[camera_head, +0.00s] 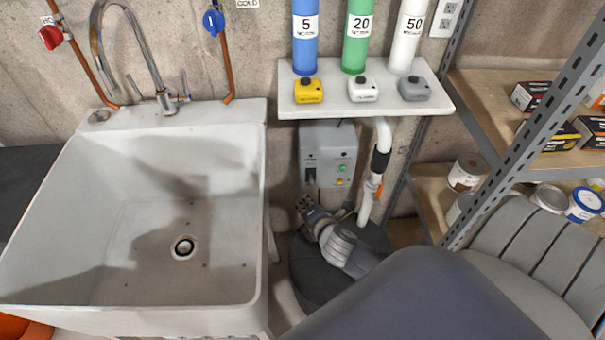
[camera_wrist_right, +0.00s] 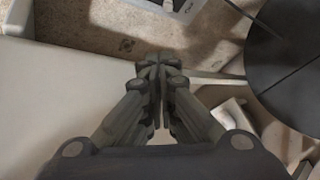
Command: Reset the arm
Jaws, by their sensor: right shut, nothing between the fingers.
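My right gripper (camera_head: 305,206) is low in the gap between the sink and the shelving, below the grey control box (camera_head: 328,153) on the wall and above a dark round lid (camera_head: 312,268). In the right wrist view the right gripper (camera_wrist_right: 158,68) has its fingers together with nothing between them. The white sink side (camera_wrist_right: 70,95) is at its left and the dark lid (camera_wrist_right: 285,50) at its right. Whether the fingertips touch anything is unclear. My left gripper is in neither view.
A large white sink (camera_head: 255,200) fills the left. A white wall shelf (camera_head: 435,100) holds a yellow, a white and a grey block under coloured tubes. A white pipe (camera_head: 367,200) runs down beside the box. Metal shelving (camera_head: 500,140) with cans and boxes stands right.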

